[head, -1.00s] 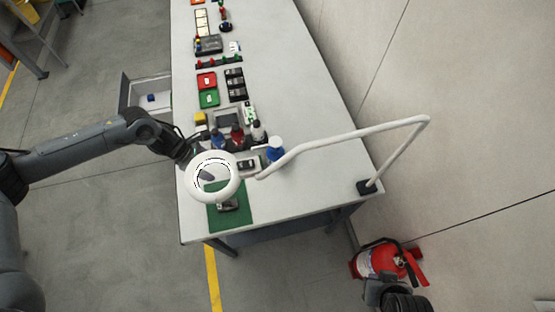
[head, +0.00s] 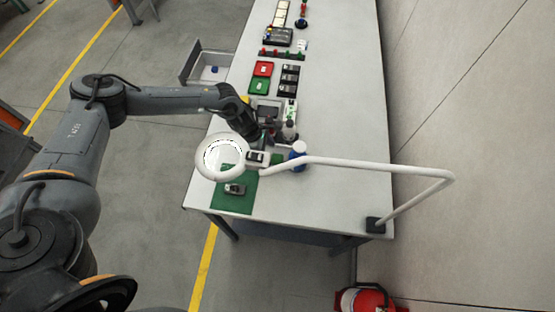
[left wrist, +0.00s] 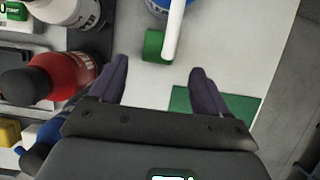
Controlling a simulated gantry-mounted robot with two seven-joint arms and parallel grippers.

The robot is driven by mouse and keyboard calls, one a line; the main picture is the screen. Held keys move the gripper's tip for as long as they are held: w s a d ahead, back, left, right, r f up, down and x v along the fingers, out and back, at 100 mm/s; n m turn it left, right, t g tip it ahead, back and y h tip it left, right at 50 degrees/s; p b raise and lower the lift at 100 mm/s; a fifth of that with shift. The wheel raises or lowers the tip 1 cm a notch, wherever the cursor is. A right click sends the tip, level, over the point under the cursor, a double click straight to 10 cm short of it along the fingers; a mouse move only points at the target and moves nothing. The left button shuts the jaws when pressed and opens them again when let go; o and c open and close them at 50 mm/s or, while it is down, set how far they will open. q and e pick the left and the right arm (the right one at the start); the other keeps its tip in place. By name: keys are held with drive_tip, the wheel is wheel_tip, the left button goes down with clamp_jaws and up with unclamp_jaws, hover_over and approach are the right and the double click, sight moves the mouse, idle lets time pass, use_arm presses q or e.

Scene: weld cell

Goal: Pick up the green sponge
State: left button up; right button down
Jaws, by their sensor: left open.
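The green sponge (left wrist: 157,46) shows in the left wrist view just beyond my fingertips, partly covered by the white lamp arm. In the head view a small green patch of it (head: 277,159) shows between the lamp arm and the blue bottle. My left gripper (left wrist: 160,76) is open and empty, its two dark fingers spread on the near side of the sponge, apart from it. In the head view my left gripper reaches down over the bench behind the lamp ring, and its fingertips are hard to make out. My right gripper is out of view.
The white ring lamp (head: 221,157) and its arm (head: 360,165) cross above the bench close to the sponge. A blue bottle (head: 298,152) stands beside it. A red bottle (left wrist: 55,83) is left of my fingers. A green mat (head: 233,200) lies in front.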

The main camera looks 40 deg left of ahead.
sight(273, 158)
use_arm(q)
drive_tip(key=shift+a+p+x, duration=0.1)
drive_tip(key=shift+p+x, duration=0.05)
drive_tip(key=shift+x, duration=1.15)
drive_tip(key=shift+a+p+x, duration=0.15)
drive_tip(key=shift+x, duration=1.15)
drive_tip(key=c, duration=1.2)
drive_tip(key=shift+r, duration=0.15)
drive_tip(key=shift+r, duration=0.5)
drive_tip(key=shift+w+r, duration=0.1)
drive_tip(key=shift+r, duration=0.9)
drive_tip(key=s+a+b, duration=0.1)
drive_tip(key=s+a, duration=0.2)
drive_tip(key=a, duration=0.2)
drive_tip(key=s+a+b, duration=0.1)
drive_tip(key=s+a, duration=0.2)
drive_tip(key=a, duration=0.2)
drive_tip(key=s+a+b, duration=0.1)
drive_tip(key=s+a, duration=0.2)
drive_tip(key=a, duration=0.2)
drive_tip(key=shift+s+a, duration=0.2)
drive_tip(key=shift+s, duration=0.05)
